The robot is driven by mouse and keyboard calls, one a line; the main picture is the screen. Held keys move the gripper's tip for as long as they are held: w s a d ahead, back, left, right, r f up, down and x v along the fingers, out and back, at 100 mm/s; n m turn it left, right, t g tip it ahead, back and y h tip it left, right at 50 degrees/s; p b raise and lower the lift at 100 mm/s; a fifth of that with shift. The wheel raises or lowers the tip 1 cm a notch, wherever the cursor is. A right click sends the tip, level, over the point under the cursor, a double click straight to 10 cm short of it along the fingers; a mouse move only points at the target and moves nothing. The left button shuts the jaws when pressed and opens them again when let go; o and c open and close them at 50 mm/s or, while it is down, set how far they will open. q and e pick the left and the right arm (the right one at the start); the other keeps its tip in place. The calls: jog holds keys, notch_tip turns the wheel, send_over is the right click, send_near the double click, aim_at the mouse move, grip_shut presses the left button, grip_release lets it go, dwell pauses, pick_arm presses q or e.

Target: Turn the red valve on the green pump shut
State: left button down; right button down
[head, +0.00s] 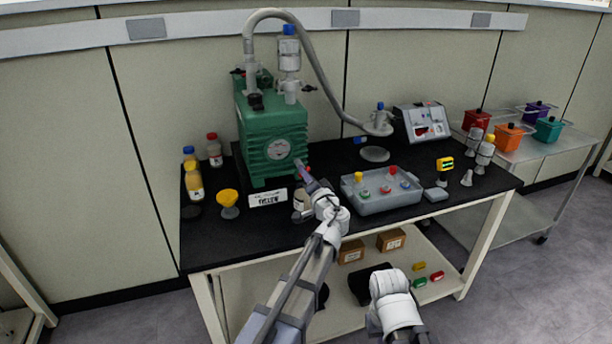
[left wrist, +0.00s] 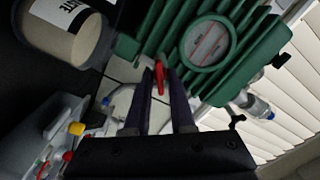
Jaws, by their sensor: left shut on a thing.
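The green pump (head: 272,140) stands on the black bench top, with a round gauge or sight glass on its front. The red valve (head: 308,169) shows as a small red spot at the pump's lower right. In the left wrist view, the red valve handle (left wrist: 159,80) lies between the two dark fingers, in front of the green pump body (left wrist: 235,60). My left gripper (head: 302,168) reaches up to the pump's front right corner and is shut on the red handle; its fingertips also show in the left wrist view (left wrist: 161,72). My right gripper is not visible.
A labelled jar (head: 300,202) stands close beside my left gripper. A grey tray (head: 383,203) with several coloured-cap vials sits to the right. A yellow funnel (head: 229,200) and bottles (head: 194,182) stand left of the pump. A grey hose (head: 325,75) arches overhead.

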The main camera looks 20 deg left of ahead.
pick_arm(q)
jog(key=m, duration=0.6)
jog(key=shift+m, duration=0.4)
dwell(0.4)
jog(key=c, duration=1)
grip_release()
jog(key=shift+o, duration=0.2)
jog(key=v, duration=0.7)
jog(key=shift+s+d, duration=0.25)
jog(key=shift+s, duration=0.1)
jog(key=shift+f, duration=0.1)
